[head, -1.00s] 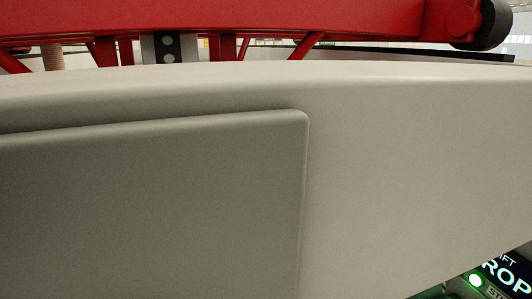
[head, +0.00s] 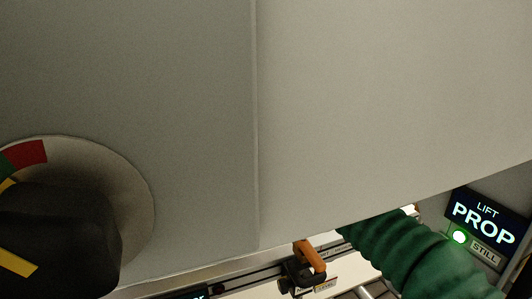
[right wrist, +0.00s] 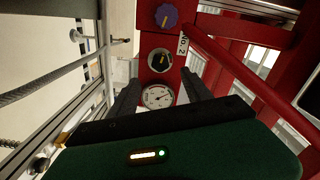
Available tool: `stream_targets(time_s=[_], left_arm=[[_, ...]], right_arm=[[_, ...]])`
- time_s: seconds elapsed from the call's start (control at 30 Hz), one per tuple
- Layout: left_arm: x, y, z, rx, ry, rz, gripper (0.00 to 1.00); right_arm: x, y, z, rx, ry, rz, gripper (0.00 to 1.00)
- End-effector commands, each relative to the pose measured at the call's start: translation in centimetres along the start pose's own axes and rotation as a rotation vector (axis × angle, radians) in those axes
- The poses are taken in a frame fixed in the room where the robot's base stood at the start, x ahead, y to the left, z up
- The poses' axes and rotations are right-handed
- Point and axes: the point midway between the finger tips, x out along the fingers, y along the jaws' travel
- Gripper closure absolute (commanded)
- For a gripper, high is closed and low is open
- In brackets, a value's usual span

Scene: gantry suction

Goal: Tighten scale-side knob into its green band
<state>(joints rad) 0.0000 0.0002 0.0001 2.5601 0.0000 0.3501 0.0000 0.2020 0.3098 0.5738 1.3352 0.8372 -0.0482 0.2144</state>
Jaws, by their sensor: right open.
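A large black knob (head: 60,235) with a yellow pointer shows at the lower left of the head view. In the right wrist view, a smaller black knob (right wrist: 159,60) with a yellow pointer sits on a red panel, above a round white dial (right wrist: 158,96). I cannot tell which knob is the scale-side one. My right gripper (right wrist: 160,77) is open, its two black fingers apart around the dial in the picture, holding nothing. My left gripper is not in view.
A purple knob (right wrist: 166,17) and a "No 2" label (right wrist: 183,45) are on the red panel. Red beams (right wrist: 240,80) stand to the right, a cable (right wrist: 50,80) to the left. A green ribbed hose (head: 410,250) and a "LIFT PROP" sign (head: 484,215) are at lower right.

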Motion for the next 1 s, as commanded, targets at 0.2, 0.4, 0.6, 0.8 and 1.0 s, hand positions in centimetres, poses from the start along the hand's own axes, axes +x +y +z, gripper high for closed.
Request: stream_targets(time_s=[0.2, 0.4, 0.6, 0.8, 1.0], left_arm=[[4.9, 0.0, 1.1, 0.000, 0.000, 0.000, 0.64], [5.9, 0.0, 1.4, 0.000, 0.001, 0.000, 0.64], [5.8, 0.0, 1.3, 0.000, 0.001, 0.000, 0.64], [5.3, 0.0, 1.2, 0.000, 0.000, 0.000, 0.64], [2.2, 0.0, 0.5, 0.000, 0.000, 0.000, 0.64]], right_arm=[[-5.8, 1.1, 0.2, -0.002, 0.002, 0.001, 0.43], [-8.3, 0.6, 0.1, 0.000, -0.001, 0.003, 0.43], [-8.5, 0.3, 0.1, 0.002, -0.003, 0.004, 0.43], [-8.4, 0.3, -0.2, -0.033, 0.006, 0.013, 0.43], [-8.4, 0.7, -2.2, -0.349, 0.067, 0.073, 0.43]])
